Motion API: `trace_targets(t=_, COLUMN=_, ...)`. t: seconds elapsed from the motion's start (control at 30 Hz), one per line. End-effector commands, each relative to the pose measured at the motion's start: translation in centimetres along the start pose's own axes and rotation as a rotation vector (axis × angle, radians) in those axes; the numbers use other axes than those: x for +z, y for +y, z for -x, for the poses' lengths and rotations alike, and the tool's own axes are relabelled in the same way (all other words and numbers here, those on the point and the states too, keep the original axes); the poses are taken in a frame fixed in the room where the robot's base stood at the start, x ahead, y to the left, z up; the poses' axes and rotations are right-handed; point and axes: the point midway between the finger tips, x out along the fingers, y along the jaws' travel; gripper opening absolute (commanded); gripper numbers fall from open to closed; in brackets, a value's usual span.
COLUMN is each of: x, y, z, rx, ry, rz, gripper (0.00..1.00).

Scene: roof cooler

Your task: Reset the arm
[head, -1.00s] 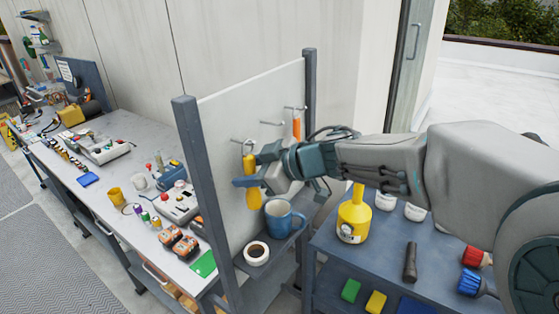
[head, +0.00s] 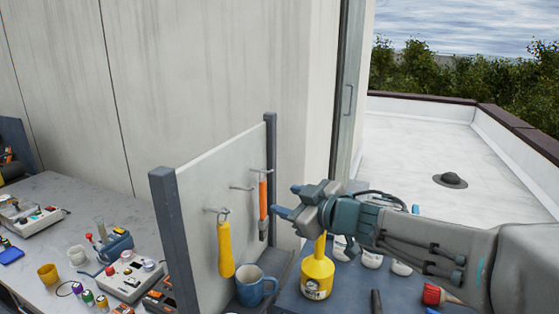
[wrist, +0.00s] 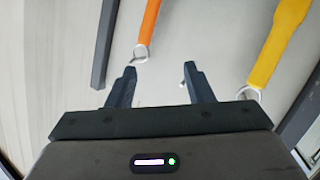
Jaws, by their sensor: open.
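My gripper (head: 284,201) is open and empty, in front of the white hook board (head: 198,200), at its right side in the head view. A yellow-handled tool (head: 225,248) hangs on the board's left hook. An orange-handled tool (head: 263,198) hangs on the right hook, just left of my fingers. The middle hook (head: 241,188) is bare. In the wrist view my two fingers (wrist: 160,85) are spread, with the orange tool (wrist: 150,18) and the yellow tool (wrist: 280,40) beyond them, neither between the fingertips.
A blue mug (head: 250,285) stands below the board. A yellow oil can (head: 317,272) stands beneath my gripper, with white jars beside it. A red brush (head: 433,294) lies near my arm. A cluttered workbench (head: 70,200) is at left; the white roof (head: 430,140) behind is mostly open.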

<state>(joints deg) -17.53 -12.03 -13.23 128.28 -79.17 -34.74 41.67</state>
Motion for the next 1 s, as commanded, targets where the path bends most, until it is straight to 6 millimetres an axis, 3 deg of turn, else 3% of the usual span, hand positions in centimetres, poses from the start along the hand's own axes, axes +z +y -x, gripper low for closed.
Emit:
trace_targets(t=0.1, x=3.0, y=3.5, z=2.5, rx=0.234, ry=-0.097, rz=-0.071, gripper=0.47)
trace_targets(t=0.2, x=6.0, y=5.1, z=5.1, rx=0.389, ry=-0.212, rz=-0.147, gripper=0.47)
trace_targets(t=0.37, x=11.6, y=4.8, z=9.7, rx=0.550, ry=-0.437, rz=-0.302, gripper=0.47)
trace_targets(t=0.47, x=15.2, y=2.7, z=12.7, rx=0.591, ry=-0.591, rz=-0.416, gripper=0.47)
trace_targets(t=0.63, x=19.9, y=-3.5, z=16.8, rx=0.550, ry=-0.840, rz=-0.620, gripper=0.47)
trace_targets(t=0.8, x=21.7, y=-9.3, z=18.9, rx=0.437, ry=-0.994, rz=-0.769, gripper=0.47)
trace_targets(t=1.0, x=21.9, y=-12.2, z=19.7, rx=0.364, ry=-1.056, rz=-0.834, gripper=0.47)
